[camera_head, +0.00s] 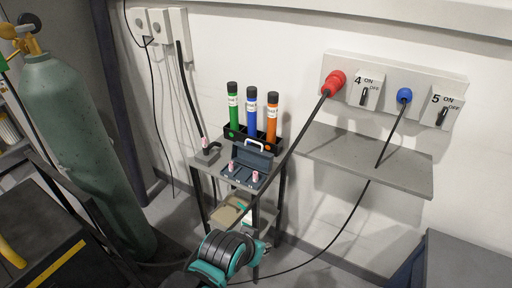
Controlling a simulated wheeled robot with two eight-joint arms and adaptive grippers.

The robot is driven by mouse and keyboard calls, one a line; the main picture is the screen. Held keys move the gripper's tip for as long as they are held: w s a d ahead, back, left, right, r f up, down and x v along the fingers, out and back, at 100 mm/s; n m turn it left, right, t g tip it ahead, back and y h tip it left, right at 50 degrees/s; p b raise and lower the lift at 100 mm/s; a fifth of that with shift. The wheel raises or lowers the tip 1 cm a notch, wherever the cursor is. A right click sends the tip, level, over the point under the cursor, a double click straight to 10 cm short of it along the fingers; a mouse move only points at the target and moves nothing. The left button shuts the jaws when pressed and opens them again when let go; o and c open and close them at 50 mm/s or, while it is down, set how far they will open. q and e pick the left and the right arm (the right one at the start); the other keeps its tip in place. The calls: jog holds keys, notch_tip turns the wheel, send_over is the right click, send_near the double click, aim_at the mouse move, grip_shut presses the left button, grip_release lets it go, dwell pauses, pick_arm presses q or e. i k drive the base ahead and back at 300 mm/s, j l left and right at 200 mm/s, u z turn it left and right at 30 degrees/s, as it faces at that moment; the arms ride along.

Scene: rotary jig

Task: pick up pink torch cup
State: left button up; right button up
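Two small pink cups, one on the left (231,168) and one on the right (255,176), stand upright in an open blue-grey case (243,181). The case sits on a small grey stand against the wall, with its lid raised behind the cups. A dark torch (210,150) with a pinkish tip (205,142) rests on a grey block to the left of the case.
Green (233,111), blue (251,112) and orange (272,118) tubes stand in a black rack behind the case. A tall gas cylinder (85,140) stands left.

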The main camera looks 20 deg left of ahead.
aim_at(204, 142)
jog(key=u, duration=1.35)
